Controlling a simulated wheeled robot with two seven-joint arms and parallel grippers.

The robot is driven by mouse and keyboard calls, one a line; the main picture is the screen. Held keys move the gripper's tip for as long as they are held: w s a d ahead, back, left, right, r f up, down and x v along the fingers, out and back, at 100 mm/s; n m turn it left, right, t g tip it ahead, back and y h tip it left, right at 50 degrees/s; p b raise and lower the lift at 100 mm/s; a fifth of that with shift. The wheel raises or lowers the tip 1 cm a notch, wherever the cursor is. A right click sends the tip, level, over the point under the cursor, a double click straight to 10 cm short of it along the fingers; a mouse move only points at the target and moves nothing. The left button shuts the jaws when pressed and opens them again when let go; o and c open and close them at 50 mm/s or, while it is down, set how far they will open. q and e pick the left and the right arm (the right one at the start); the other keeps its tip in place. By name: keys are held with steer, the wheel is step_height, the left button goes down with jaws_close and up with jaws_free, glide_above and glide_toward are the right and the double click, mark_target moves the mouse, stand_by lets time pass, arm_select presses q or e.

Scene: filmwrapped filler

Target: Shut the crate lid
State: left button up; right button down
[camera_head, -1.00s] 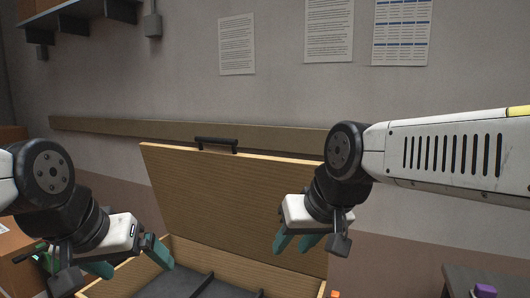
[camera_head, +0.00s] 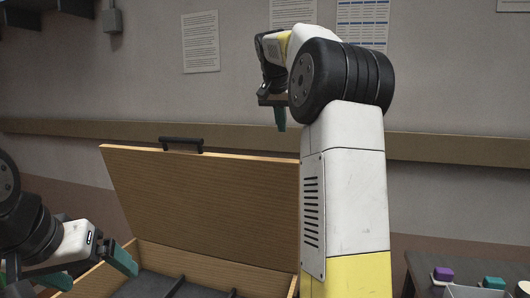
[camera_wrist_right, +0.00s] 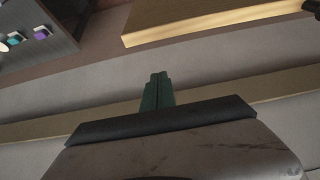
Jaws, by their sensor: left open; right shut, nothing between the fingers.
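The wooden crate (camera_head: 205,262) stands low in the head view, with dark dividers inside. Its lid (camera_head: 205,195) stands up, tilted back and open, with a black handle (camera_head: 181,141) on its top edge. My right gripper (camera_head: 280,118) is raised above and behind the lid, near the wall, shut and empty. In the right wrist view its green fingertips (camera_wrist_right: 157,88) are together, and the lid's edge (camera_wrist_right: 205,25) shows apart from them. My left gripper (camera_head: 95,268) is open at the crate's left side; whether it touches the crate is unclear.
A wooden rail (camera_head: 430,147) runs along the wall behind the lid. A dark side table (camera_head: 425,268) at the right holds a purple item (camera_head: 443,273) and a green item (camera_head: 493,282). My right arm covers the lid's right edge.

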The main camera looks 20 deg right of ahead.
mark_target(282, 159)
steer(key=x, duration=0.3)
steer(key=s+x, duration=0.1)
steer(key=x, duration=0.2)
steer(key=a+f+x, duration=0.1)
steer(key=x, duration=0.2)
steer(key=shift+s+d, duration=0.1)
steer(key=shift+s, duration=0.1)
steer(key=shift+s+a+f, duration=0.25)
steer(key=shift+s+a, duration=0.1)
steer(key=shift+s, duration=0.15)
